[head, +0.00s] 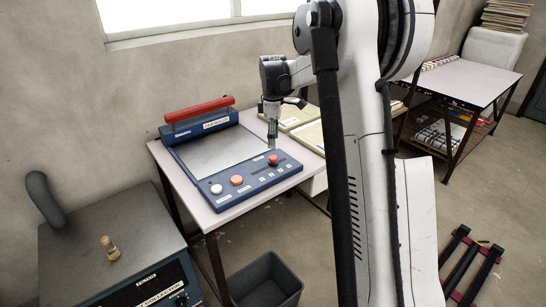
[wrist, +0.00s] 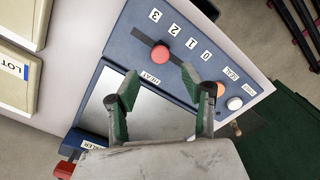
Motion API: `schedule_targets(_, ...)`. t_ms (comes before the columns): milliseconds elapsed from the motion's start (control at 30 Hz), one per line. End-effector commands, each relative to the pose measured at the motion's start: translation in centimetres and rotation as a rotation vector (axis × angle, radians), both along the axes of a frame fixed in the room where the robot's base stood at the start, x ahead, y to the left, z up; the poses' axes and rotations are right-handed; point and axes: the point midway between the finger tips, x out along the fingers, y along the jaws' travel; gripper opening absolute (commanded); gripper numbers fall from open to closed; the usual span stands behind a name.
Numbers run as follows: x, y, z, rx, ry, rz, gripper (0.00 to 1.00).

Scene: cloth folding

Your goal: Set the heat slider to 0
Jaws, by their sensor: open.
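The heat slider is on the blue front panel of the sealer (head: 225,192). Its red knob (wrist: 160,53) sits across from the label 2, with 3 to its left and 1 and 0 to its right in the wrist view. The head view also shows the red knob (head: 272,159). My gripper (wrist: 160,74) is open and empty, its two green-and-black fingers spread with the knob just beyond the gap between the tips. In the head view my gripper (head: 272,138) points down close to the knob. Contact cannot be told.
An orange button (head: 237,180) and a white button (head: 216,189) are on the same panel. The red-handled bar (head: 198,110) stands at the sealer's back. Pale boxes (head: 310,134) lie to the right on the table. A bin (head: 266,281) is on the floor.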

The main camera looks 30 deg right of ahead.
Motion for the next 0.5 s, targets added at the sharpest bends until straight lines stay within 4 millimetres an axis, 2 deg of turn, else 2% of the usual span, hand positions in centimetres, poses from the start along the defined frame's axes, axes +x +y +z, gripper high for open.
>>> schedule_targets(33,0.0,0.0,-1.2,0.000,0.000,0.000,0.44)
schedule_targets(200,0.0,0.0,-4.1,0.000,0.000,0.000,0.44)
schedule_targets(333,0.0,0.0,-5.9,0.000,0.000,0.000,0.44)
schedule_targets(500,0.0,0.0,-7.1,0.000,0.000,0.000,0.44)
